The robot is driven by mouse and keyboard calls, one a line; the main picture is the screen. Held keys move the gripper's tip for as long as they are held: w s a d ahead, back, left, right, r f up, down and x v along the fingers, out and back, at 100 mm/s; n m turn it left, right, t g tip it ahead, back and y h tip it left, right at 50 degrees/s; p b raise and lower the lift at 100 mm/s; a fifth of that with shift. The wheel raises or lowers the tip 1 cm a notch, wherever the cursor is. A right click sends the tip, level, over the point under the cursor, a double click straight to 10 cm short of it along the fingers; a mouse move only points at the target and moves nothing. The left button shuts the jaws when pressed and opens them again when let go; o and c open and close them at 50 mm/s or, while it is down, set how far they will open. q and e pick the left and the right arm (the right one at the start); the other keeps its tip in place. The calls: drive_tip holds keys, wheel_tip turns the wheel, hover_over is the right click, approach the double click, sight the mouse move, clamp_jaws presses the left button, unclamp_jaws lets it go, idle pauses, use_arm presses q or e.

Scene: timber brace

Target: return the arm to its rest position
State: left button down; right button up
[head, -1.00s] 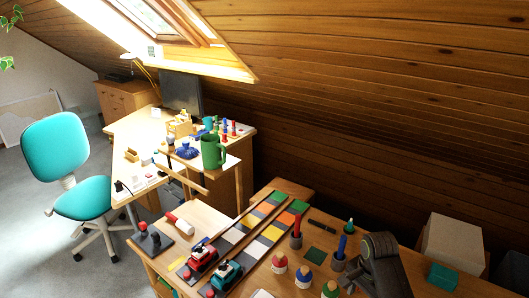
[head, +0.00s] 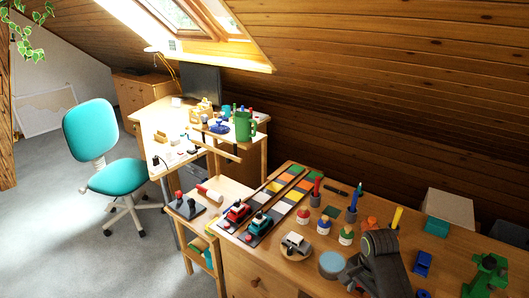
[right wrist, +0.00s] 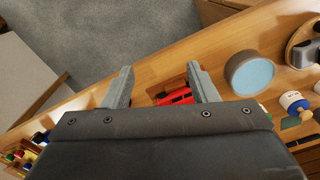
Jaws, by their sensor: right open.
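My right arm (head: 382,258) shows in the head view as a dark grey link over the front right of the workbench. Its fingertips cannot be made out there. In the right wrist view my right gripper (right wrist: 162,86) has its two grey fingers spread apart over the wooden bench edge. No object is held between them. A red thing (right wrist: 175,97) lies on the bench below, seen between the fingers and close to the right one. My left arm and gripper are not in view.
The workbench holds a blue-topped round pot (head: 332,264), also in the wrist view (right wrist: 250,73), red (head: 237,212) and teal (head: 260,224) toy vehicles, a green figure (head: 487,276) and a cardboard box (head: 449,206). A teal chair (head: 92,130) stands on open grey floor at left.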

drive_tip(key=s+d+f+n+b, duration=0.15)
drive_tip(key=s+f, duration=0.35)
drive_tip(key=f, duration=0.5)
drive_tip(key=s+d+f+n, duration=0.2)
drive_tip(key=s+f, duration=0.4)
drive_tip(key=f, duration=0.5)
drive_tip(key=s+d+f+n+b, duration=0.15)
drive_tip(key=s+f, duration=0.35)
drive_tip(key=f, duration=0.5)
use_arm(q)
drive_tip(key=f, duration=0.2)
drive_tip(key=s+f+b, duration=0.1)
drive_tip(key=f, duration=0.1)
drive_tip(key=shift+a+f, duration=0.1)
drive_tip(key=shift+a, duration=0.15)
use_arm(e)
drive_tip(key=s+f+n, duration=0.3)
drive_tip(key=s+f, duration=0.4)
drive_tip(key=s, duration=0.7)
drive_tip(key=s+f+n+t+h, duration=0.1)
drive_tip(key=s+f+n, duration=0.2)
drive_tip(key=s, duration=1.1)
wheel_tip(320, 180, down, 4)
drive_tip(key=shift+s+r+n, duration=0.15)
drive_tip(key=shift+s+n, duration=0.15)
drive_tip(key=shift+s, duration=0.1)
